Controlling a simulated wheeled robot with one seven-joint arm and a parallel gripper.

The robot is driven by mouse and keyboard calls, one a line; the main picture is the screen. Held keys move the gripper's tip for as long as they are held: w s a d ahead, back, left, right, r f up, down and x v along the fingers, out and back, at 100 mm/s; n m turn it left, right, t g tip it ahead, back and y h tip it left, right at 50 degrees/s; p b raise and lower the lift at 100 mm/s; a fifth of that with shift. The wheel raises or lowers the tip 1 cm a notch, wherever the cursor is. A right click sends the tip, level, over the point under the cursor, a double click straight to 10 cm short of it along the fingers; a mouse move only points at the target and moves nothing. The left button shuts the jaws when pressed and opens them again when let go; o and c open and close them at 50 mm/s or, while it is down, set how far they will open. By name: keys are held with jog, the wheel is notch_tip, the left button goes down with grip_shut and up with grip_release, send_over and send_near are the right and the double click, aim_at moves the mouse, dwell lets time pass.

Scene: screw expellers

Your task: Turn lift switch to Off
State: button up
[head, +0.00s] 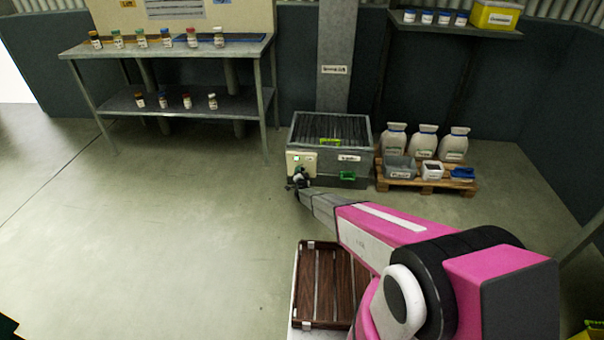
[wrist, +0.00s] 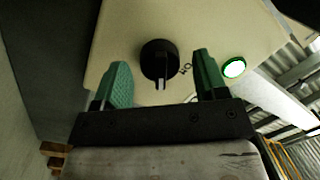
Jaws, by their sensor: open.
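The lift switch (wrist: 158,58) is a round black knob with a raised grip bar, on a cream panel (wrist: 125,30) in the wrist view. A small label, seemingly "On", shows at its lower right. A lit green lamp (wrist: 233,68) sits right of it; the lamp also shows in the head view (head: 297,158). My gripper (wrist: 163,75) is open, with one green finger on each side of the knob and a gap to both. In the head view my gripper (head: 298,181) is at the panel on the front left of the grey lift bin (head: 318,168), and it hides the knob.
A pallet (head: 428,183) with white jugs and small bins stands right of the lift bin. A metal table (head: 165,50) with bottles is at the back left. A brown slatted crate (head: 318,285) lies below my arm. The floor at left is clear.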

jog(key=c, duration=0.9)
jog(key=shift+n, duration=0.4)
jog(key=n, duration=0.5)
jog(key=n+g+h, duration=0.1)
jog(key=n, duration=0.4)
jog(key=shift+a+r, duration=0.15)
jog(key=shift+n, duration=0.3)
jog(key=o, duration=0.9)
